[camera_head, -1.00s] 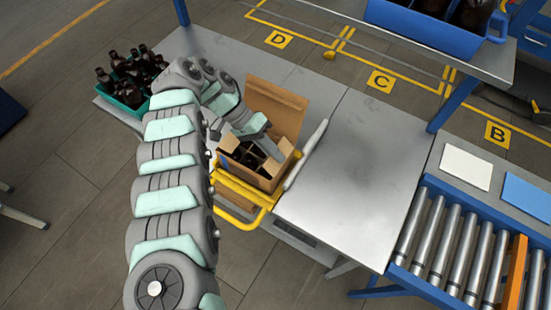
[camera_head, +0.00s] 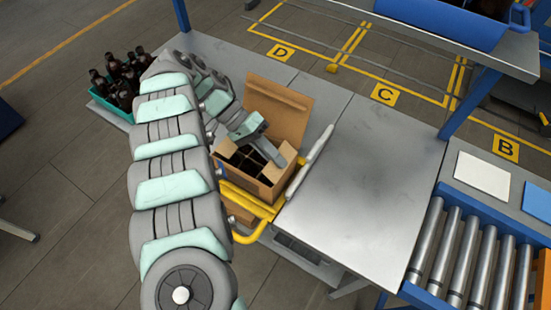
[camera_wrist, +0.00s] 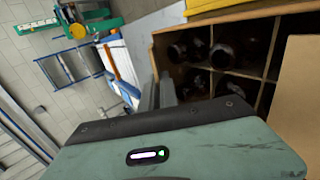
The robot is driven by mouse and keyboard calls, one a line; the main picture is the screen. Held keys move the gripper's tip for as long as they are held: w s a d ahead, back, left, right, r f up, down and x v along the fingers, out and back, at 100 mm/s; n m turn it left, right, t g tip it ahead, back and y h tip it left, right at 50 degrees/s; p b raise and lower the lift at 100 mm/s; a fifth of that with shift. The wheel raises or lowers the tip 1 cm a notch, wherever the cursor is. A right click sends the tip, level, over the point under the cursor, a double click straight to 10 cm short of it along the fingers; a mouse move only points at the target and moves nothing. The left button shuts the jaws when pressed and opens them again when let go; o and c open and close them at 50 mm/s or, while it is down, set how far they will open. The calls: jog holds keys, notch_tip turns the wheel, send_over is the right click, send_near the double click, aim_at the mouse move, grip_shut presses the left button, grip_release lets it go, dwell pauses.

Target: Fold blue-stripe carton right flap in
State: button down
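The open brown carton (camera_head: 240,180) stands at the table's left part, with dividers and dark bottles (camera_wrist: 225,52) in its cells. Its large back flap (camera_head: 280,105) stands up. The right flap (camera_head: 291,158) sticks up from the right side. A small blue patch shows near the left corner; I cannot tell whether it is the stripe. My gripper (camera_head: 277,158) reaches down over the carton's right side, close to the right flap. In the wrist view its fingers (camera_wrist: 160,92) are close together beside the carton wall, with nothing visible between them. Whether they touch the flap is unclear.
A yellow frame (camera_head: 245,205) holds the carton's front, and a pale bar (camera_head: 310,160) lies to its right. The grey table (camera_head: 360,170) is clear farther right, before the roller conveyor (camera_head: 460,250). A teal crate (camera_head: 108,106) of bottles is at back left.

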jog(key=c, duration=1.6)
grip_release()
notch_tip(320, 180, up, 20)
jog(key=p, duration=1.7)
jog(key=shift+p, duration=0.4)
